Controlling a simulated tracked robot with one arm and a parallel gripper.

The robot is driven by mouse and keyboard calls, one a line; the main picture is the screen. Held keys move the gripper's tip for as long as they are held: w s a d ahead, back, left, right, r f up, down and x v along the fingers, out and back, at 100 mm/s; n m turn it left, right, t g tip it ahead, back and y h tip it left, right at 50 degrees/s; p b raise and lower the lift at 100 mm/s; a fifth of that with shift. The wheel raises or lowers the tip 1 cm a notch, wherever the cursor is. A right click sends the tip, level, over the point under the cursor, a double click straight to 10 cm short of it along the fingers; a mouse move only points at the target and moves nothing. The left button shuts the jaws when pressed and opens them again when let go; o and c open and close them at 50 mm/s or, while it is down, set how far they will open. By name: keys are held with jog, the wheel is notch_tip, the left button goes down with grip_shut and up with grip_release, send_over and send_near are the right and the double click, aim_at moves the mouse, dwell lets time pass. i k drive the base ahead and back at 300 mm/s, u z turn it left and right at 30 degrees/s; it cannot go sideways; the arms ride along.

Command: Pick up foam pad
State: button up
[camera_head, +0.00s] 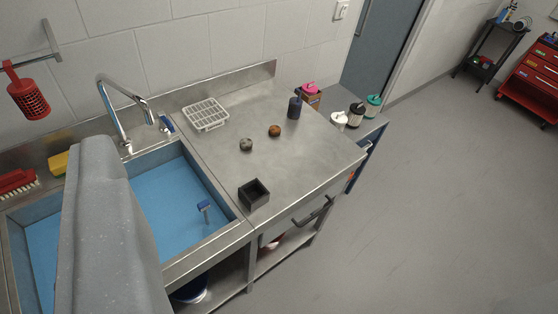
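No thing in view is plainly a foam pad. A small yellow block (60,163), sponge-like, lies on the sink's back rim at the left, partly hidden by a large grey speckled body in the foreground, which may be part of my arm. A small black open square box (254,194) sits near the front left of the steel counter (290,165). Two small round things, one grey (246,145) and one brown-orange (274,131), stand on the counter. I see no gripper fingers.
A steel sink (170,190) with a blue inside and a tap (122,115) is left of the counter. A white rack (205,114) and a dark cylinder (295,107) stand at the back. Several bottles are beyond the right end. Open floor lies to the right.

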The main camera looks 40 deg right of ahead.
aim_at(246, 144)
jog(key=z, duration=0.3)
jog(key=k, duration=0.8)
jog(key=z, duration=0.85)
jog(key=i, duration=1.45)
jog(key=u, duration=0.45)
jog(key=i, duration=1.05)
jog(key=u, duration=0.65)
